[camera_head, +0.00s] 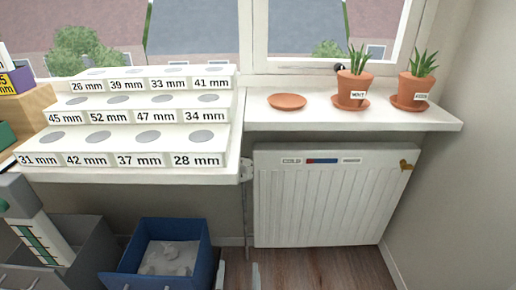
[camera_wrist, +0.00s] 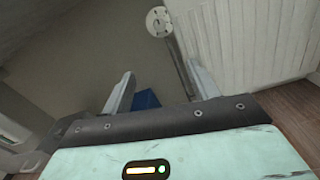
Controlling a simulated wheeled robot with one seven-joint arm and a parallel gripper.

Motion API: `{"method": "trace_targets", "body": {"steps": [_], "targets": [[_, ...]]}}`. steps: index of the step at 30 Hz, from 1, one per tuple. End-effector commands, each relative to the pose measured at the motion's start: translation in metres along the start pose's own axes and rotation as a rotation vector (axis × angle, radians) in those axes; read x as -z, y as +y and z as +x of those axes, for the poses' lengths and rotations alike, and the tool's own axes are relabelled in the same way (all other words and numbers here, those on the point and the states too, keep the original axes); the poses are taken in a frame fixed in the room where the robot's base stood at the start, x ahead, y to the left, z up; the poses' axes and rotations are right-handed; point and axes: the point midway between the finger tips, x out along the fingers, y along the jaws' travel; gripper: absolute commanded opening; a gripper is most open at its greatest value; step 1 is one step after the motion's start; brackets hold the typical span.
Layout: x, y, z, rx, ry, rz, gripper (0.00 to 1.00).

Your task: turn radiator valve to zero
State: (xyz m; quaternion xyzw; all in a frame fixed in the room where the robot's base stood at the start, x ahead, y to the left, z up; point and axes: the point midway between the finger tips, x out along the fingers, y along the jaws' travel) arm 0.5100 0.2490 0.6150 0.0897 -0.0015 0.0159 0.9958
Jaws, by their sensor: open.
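The white radiator (camera_head: 325,205) hangs under the window sill, with a cold-to-warm colour strip on its top left. The radiator valve (camera_head: 246,170) is a small pale knob at the radiator's upper left, above a thin pipe. In the wrist view the valve (camera_wrist: 158,21) is a round white face with dark marks, too small to read. My gripper (camera_wrist: 160,72) is open and empty, its two fingers apart. The valve lies beyond the fingertips, not touched. In the head view the fingertips of my gripper (camera_head: 238,274) show at the bottom edge, below the valve.
A stepped white rack (camera_head: 225,128) with millimetre labels stands left of the valve, close to it. A blue open box (camera_head: 205,250) is on the floor below. Two potted plants (camera_head: 353,85) (camera_head: 415,88) and an empty saucer (camera_head: 287,101) stand on the sill (camera_head: 330,120).

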Motion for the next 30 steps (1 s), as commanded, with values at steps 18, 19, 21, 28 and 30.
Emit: {"method": "trace_targets", "body": {"steps": [18,19,21,28,30], "targets": [[0.003,0.01,0.019,0.146,0.345,0.481,0.6],[0.003,0.012,0.02,0.161,0.374,0.524,0.6],[0.0,0.015,0.021,0.206,0.445,0.633,0.6],[-0.032,0.033,0.016,0.46,0.754,1.125,0.6],[-0.052,0.036,0.009,0.578,0.854,1.284,0.6]]}}
